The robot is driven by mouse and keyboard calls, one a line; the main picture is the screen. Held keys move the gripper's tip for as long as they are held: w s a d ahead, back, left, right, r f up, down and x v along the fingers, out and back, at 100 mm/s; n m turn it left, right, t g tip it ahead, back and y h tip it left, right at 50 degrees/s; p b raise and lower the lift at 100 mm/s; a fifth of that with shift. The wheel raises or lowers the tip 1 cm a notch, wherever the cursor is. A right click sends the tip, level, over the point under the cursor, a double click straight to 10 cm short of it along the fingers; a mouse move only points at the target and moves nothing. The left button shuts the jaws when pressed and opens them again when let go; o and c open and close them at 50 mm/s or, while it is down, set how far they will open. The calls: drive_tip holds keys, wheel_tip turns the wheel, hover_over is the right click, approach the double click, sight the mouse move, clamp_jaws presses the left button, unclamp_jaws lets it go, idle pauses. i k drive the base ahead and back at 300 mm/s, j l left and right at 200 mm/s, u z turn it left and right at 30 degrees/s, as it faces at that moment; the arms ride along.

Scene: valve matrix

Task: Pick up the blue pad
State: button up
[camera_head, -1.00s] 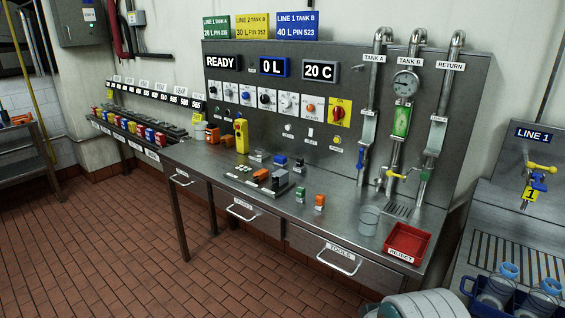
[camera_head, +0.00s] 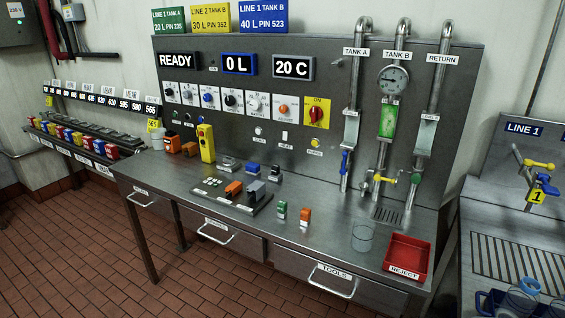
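A small blue block (camera_head: 253,168), which looks like the blue pad, lies on the steel bench (camera_head: 205,218) toward the back middle. A grey-and-white block (camera_head: 229,164) is just left of it, and a small dark block (camera_head: 275,173) is to its right. A dark tray (camera_head: 222,201) holding an orange piece (camera_head: 233,190) and a grey piece (camera_head: 256,190) is in front of it. My gripper is not in view.
A green stamp (camera_head: 282,210) and an orange stamp (camera_head: 305,217) stand right of the tray. A tall yellow device (camera_head: 206,143) stands at the left. A clear beaker (camera_head: 362,237) and a red reject bin (camera_head: 407,256) are at the right. The bench's front left is bare.

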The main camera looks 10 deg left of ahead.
sight(252, 168)
drive_tip(key=i+j+z, duration=0.1)
drive_tip(key=j, duration=0.25)
drive_tip(key=i+j+z, duration=0.25)
drive_tip(key=i+j, duration=0.15)
drive_tip(key=j, duration=0.3)
drive_tip(key=i+j+z, duration=0.15)
drive_tip(key=j, duration=0.25)
drive_tip(key=i+j+z, duration=0.1)
drive_tip(key=j, duration=0.25)
drive_tip(key=i+j, duration=0.15)
drive_tip(key=j, duration=0.3)
drive_tip(key=i+j, duration=0.1)
drive_tip(key=j, duration=0.3)
drive_tip(key=i+j, duration=0.15)
drive_tip(key=j, duration=0.3)
drive_tip(key=i+j, duration=0.1)
drive_tip(key=j, duration=0.3)
drive_tip(key=i+j, duration=0.15)
drive_tip(key=j, duration=0.3)
